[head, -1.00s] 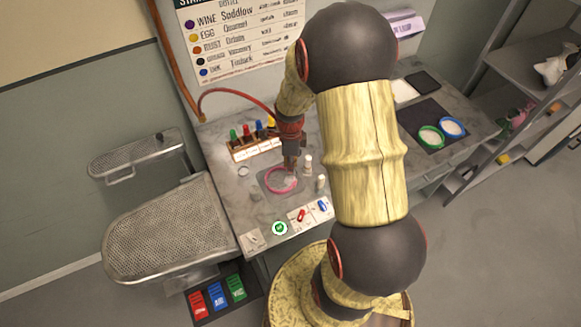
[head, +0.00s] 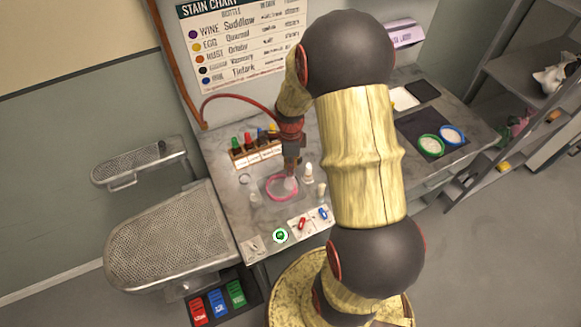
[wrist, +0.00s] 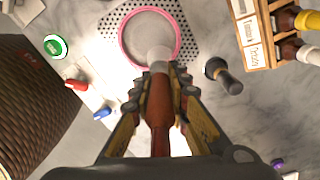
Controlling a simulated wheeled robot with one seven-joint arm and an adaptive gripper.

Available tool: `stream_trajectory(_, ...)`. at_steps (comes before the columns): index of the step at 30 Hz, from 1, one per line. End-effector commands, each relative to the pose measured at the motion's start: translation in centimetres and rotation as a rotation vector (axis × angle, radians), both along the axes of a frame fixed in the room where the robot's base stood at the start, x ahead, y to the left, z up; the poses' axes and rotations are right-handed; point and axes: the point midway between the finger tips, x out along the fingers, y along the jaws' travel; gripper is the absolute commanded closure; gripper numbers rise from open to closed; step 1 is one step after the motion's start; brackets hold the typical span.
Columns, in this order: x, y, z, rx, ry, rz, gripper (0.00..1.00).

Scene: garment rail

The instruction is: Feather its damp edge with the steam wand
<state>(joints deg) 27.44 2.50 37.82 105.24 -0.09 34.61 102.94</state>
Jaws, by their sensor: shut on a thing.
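My gripper (head: 291,150) is shut on the steam wand (wrist: 159,118), a red-brown stick with a pale tip, seen between the fingers (wrist: 160,85) in the wrist view. The tip points at a pink hoop (head: 270,196) lying on a grey dotted pad on the bench. The hoop (wrist: 122,40) holds light grey cloth. The pale tip overlaps the hoop's near edge in the wrist view; I cannot tell whether it touches. No damp edge is clear on the cloth.
A rack of coloured bottles (head: 258,157) stands behind the hoop. A dark-handled brush-like tool (wrist: 224,76) lies close to the right. A green round button (head: 280,236) and red and blue switches are at the front edge. Green and blue hoops (head: 431,146) lie on a dark mat at the right.

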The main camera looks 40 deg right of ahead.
Motion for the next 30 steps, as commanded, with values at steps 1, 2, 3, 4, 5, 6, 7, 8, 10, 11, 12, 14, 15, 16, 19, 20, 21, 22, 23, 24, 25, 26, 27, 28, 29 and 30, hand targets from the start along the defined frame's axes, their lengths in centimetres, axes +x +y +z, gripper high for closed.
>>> stream_trajectory(1,0.0,0.0,0.9,-0.001,-0.001,0.000,1.00)
stream_trajectory(2,0.0,0.0,1.1,-0.001,-0.001,0.000,1.00)
stream_trajectory(3,0.0,0.0,1.5,-0.001,-0.001,0.000,1.00)
stream_trajectory(4,0.0,0.0,1.8,-0.001,-0.001,0.000,1.00)
stream_trajectory(5,0.0,0.0,2.0,-0.001,-0.001,0.000,1.00)
stream_trajectory(6,0.0,0.0,2.4,-0.001,-0.001,0.000,1.00)
stream_trajectory(7,0.0,0.0,2.7,-0.001,-0.001,0.000,1.00)
stream_trajectory(8,0.0,0.0,2.9,-0.001,-0.002,0.000,1.00)
stream_trajectory(10,0.0,0.0,3.6,-0.001,-0.002,0.000,1.00)
stream_trajectory(11,0.0,0.0,3.8,-0.001,-0.002,0.000,1.00)
stream_trajectory(12,0.1,0.0,4.2,-0.001,-0.002,0.000,1.00)
stream_trajectory(14,0.1,0.0,4.7,-0.001,-0.002,0.000,1.00)
stream_trajectory(15,0.1,0.0,5.1,-0.001,-0.002,0.000,1.00)
stream_trajectory(16,0.0,0.0,5.3,-0.001,-0.002,0.000,1.00)
stream_trajectory(19,0.0,0.0,5.6,-0.001,-0.001,0.000,1.00)
stream_trajectory(20,0.0,0.0,5.6,-0.001,-0.001,0.000,1.00)
stream_trajectory(21,0.0,0.0,5.6,-0.001,-0.001,0.000,1.00)
stream_trajectory(22,0.0,0.0,5.5,-0.001,-0.001,0.000,1.00)
stream_trajectory(23,0.0,0.0,5.5,-0.001,-0.001,0.000,1.00)
stream_trajectory(24,0.0,0.0,5.5,-0.001,-0.001,0.000,1.00)
stream_trajectory(25,0.0,0.0,5.5,-0.001,-0.001,0.000,1.00)
stream_trajectory(26,0.0,0.0,5.5,-0.001,-0.001,0.000,1.00)
stream_trajectory(27,0.0,0.0,5.5,-0.001,-0.001,0.000,1.00)
stream_trajectory(28,0.0,0.0,5.5,-0.001,-0.001,0.000,1.00)
stream_trajectory(29,0.0,0.0,5.5,-0.001,-0.001,0.000,1.00)
stream_trajectory(30,0.0,0.0,5.5,-0.001,-0.001,0.000,1.00)
